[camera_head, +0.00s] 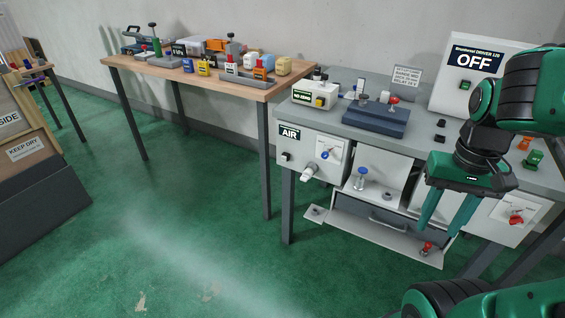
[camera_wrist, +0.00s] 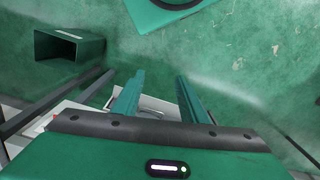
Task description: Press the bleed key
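No key labelled "bleed" can be read in either view, so I cannot tell which control is the bleed key. The white AIR panel (camera_head: 290,150) on the bench front has a blue knob (camera_head: 325,155) and a pale fitting sticking out. A cream box (camera_head: 316,95) with a green label and a dark top part stands on the bench above it. My gripper (camera_head: 441,228) points down in front of the bench's right half, fingers apart and nothing between them. The wrist view shows the open fingers (camera_wrist: 160,98) with a pale shelf part behind them.
A white driver box (camera_head: 480,75) reading OFF stands at the bench's back right. A blue-grey fixture (camera_head: 376,118) sits mid-bench. Below are a blue-topped post (camera_head: 361,178), a drawer (camera_head: 385,225) and a red knob (camera_head: 515,217). A crowded wooden table (camera_head: 200,78) stands left; green floor (camera_head: 180,220) is clear.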

